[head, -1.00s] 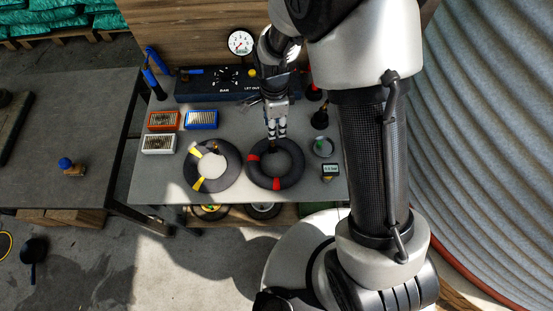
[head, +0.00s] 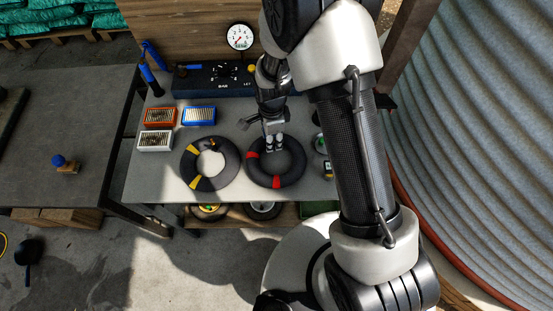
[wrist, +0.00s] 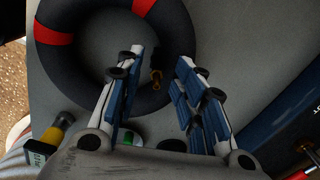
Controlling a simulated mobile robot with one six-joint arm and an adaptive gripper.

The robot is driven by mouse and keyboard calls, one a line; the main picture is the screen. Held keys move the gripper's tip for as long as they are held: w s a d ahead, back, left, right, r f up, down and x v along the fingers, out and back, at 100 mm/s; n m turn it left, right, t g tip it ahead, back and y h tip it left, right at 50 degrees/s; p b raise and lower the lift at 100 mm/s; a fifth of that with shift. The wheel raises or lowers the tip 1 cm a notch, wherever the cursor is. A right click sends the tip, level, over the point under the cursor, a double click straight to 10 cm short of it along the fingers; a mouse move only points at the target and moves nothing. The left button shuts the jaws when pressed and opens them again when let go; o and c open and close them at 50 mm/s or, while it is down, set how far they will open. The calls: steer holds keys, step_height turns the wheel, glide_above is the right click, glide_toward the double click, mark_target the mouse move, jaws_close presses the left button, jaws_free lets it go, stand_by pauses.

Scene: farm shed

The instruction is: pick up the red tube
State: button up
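The red tube (head: 297,165), a black inner tube with red bands, lies flat at the right of the bench. In the wrist view the tube (wrist: 70,72) fills the upper left, and its small brass valve (wrist: 156,80) shows between my fingers. My gripper (head: 273,147) is over the tube's far side. In the wrist view my gripper (wrist: 160,60) is open, its fingers apart with nothing held between them. I cannot tell whether the fingertips touch the tube.
A yellow-banded black tube (head: 191,167) lies just left. Orange (head: 160,117), blue (head: 199,115) and white (head: 155,141) boxes stand behind it. A dark control box (head: 215,82) with a gauge (head: 240,37) above is at the back. The bench's left front (head: 150,185) is clear.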

steer(key=shift+s+d+f, duration=0.15)
steer(key=shift+s+f, duration=0.15)
steer(key=shift+s, duration=0.25)
jaws_close()
steer(key=shift+r, duration=0.45)
step_height(320, 180, up, 19)
steer(key=p, duration=0.5)
steer(key=shift+w+r+p, duration=0.2)
steer(key=shift+w+p, duration=0.15)
